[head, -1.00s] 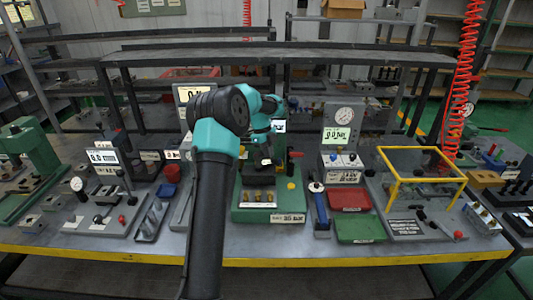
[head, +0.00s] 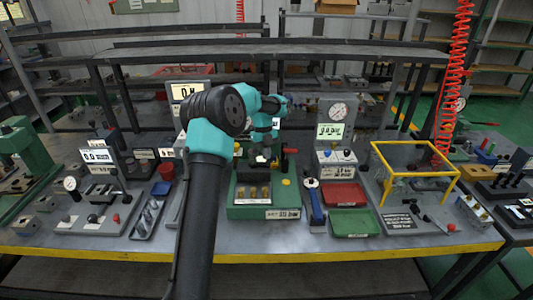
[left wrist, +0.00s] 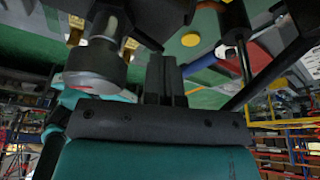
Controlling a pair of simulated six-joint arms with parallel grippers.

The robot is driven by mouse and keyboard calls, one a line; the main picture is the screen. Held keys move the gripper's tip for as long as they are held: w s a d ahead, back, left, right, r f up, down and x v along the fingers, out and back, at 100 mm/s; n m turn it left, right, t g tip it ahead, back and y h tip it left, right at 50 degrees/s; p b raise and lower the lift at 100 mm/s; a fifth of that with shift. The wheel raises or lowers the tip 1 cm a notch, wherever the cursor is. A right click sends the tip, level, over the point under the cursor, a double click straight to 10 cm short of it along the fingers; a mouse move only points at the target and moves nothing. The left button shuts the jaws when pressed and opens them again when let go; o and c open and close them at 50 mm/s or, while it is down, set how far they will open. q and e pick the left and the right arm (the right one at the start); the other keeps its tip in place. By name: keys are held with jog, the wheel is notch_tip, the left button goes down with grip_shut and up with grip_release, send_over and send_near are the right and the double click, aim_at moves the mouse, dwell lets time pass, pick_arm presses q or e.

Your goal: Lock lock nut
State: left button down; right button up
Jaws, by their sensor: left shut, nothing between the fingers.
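The green valve fixture (head: 241,212) stands at the middle of the bench, with a dark block, several brass fittings (head: 253,191) in front and a red-handled lever (head: 290,151) at its right. My left gripper (head: 262,161) is over the back of this fixture, partly hidden by its own arm. In the left wrist view its dark fingers (left wrist: 166,76) are together and empty. A grey round metal part (left wrist: 95,64) with a narrower neck is beside the fingers at the left; I cannot tell if it is the lock nut. My right gripper is not seen.
Right of the fixture are a blue-handled tool (head: 316,203), a red tray (head: 345,194), a green tray (head: 353,223) and a yellow frame (head: 417,171). A gauge panel (head: 333,140) stands behind. A grey tray (head: 147,220) is left of my arm.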

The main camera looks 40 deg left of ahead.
pick_arm(q)
jog(key=shift+s+d+f, duration=0.15)
jog(key=shift+d+f, duration=0.1)
dwell(0.5)
jog(key=shift+r, duration=0.1)
notch_tip(320, 180, up, 4)
jog(key=shift+f, duration=0.2)
jog(key=shift+s+d+r, duration=0.15)
jog(key=s+d+r, duration=0.1)
jog(key=s+d, duration=0.8)
jog(key=s, duration=0.3)
jog(key=shift+d+r, duration=0.2)
jog(key=shift+d, duration=0.2)
jog(key=shift+w, duration=0.1)
